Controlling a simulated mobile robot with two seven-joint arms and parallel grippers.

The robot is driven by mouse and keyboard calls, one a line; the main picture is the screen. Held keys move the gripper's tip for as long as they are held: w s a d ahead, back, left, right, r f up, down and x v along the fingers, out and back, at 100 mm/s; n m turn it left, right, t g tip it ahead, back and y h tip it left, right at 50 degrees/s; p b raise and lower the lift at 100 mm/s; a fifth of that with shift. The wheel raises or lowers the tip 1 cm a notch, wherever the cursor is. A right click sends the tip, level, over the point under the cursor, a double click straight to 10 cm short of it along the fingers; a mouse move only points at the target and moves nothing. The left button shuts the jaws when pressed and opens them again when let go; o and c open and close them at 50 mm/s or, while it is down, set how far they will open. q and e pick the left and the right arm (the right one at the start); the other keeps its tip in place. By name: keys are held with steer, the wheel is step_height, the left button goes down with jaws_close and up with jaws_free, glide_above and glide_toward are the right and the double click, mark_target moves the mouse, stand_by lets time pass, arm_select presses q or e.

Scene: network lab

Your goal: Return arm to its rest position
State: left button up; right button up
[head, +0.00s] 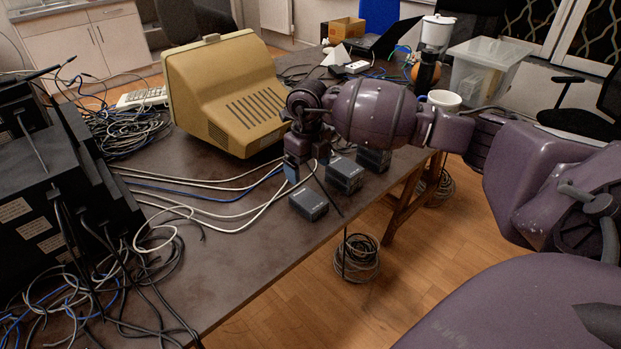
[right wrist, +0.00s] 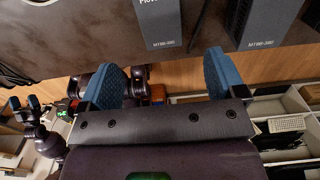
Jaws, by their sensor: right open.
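My right arm reaches in from the right in the head view. Its gripper (head: 300,172) points down over the table (head: 235,262), close to several small dark grey boxes. The nearest box (head: 308,205) lies just in front of it and another box (head: 344,176) is to its right. In the right wrist view, the two blue fingers (right wrist: 161,75) stand wide apart with nothing between them. A box (right wrist: 160,24) is beyond the gap. What looks like my left gripper (right wrist: 24,108) shows small at the left edge there; its jaws are too small to judge.
A beige monitor (head: 228,95) stands close behind and left of my right gripper. Loose cables (head: 215,190) cross the table. Black equipment (head: 60,190) fills the left. A white cup (head: 444,99) and clear bin (head: 485,65) are near my right forearm. A cable coil (head: 357,259) lies low beside the table.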

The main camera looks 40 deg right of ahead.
arm_select(q)
steer(key=shift+s+f, duration=0.2)
steer(key=shift+s, duration=0.1)
arm_select(e)
steer(key=shift+r, duration=0.55)
arm_select(q)
steer(key=shift+w+r, duration=0.1)
steer(key=shift+w, duration=0.05)
